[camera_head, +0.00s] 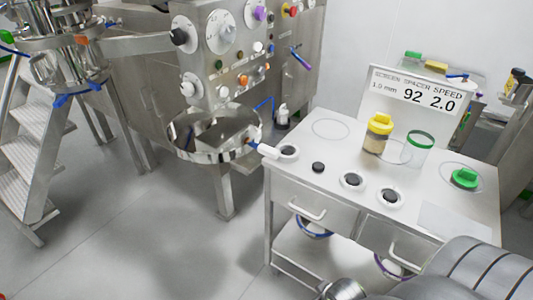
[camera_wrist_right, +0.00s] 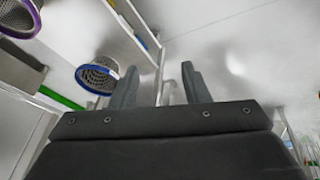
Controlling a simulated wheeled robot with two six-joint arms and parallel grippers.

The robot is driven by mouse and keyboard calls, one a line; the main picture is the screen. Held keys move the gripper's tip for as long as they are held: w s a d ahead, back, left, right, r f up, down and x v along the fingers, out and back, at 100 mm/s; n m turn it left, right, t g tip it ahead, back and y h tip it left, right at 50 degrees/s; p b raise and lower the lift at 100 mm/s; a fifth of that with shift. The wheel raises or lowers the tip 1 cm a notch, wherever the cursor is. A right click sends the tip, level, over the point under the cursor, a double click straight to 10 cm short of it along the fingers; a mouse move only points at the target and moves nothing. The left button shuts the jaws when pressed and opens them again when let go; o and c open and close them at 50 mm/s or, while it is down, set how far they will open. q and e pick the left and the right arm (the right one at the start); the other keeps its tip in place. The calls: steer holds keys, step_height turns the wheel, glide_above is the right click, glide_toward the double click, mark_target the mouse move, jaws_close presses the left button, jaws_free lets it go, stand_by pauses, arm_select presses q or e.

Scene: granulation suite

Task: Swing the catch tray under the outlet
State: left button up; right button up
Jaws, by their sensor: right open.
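The catch tray (camera_head: 181,151) is a round, shiny steel pan beside the front of the steel machine, left of the white cart. A short arm with a blue piece and a white grip (camera_head: 268,151) sticks out from its right side, close to the cart's left corner. I cannot make out the outlet for certain. In the right wrist view my right gripper (camera_wrist_right: 158,88) is open, with nothing between its two dark fingers. It is apart from the tray, which does not show in that view. My left gripper is not in view.
The white cart (camera_head: 340,150) holds a yellow-lidded jar (camera_head: 377,135), a green-rimmed glass jar (camera_head: 419,148) and a green lid (camera_head: 464,179). A blue-rimmed sieve (camera_wrist_right: 98,74) and a purple-rimmed sieve (camera_wrist_right: 20,16) are near my right gripper. Metal steps (camera_head: 22,150) stand left; the floor between is clear.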

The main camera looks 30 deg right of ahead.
steer(key=w+r+n+t+y, duration=0.3)
steer(key=r+t, duration=0.1)
steer(key=r, duration=0.6)
steer(key=w+r+n+t+y, duration=0.3)
steer(key=r, duration=0.7)
steer(key=m+t+y, duration=0.1)
steer(key=t+y, duration=0.1)
steer(key=t, duration=0.4)
glide_toward(278, 156)
steer(key=x, duration=0.4)
steer(key=shift+w+r, duration=0.15)
steer(key=shift+r, duration=0.1)
steer(key=shift+p+x, duration=1.1)
steer(key=shift+x, duration=0.05)
steer(key=p+x, duration=0.2)
steer(key=x, duration=0.3)
steer(key=shift+f, duration=0.1)
steer(key=shift+w+a+f+p, duration=0.1)
steer(key=shift+w+a+p, duration=0.2)
steer(key=shift+w, duration=0.3)
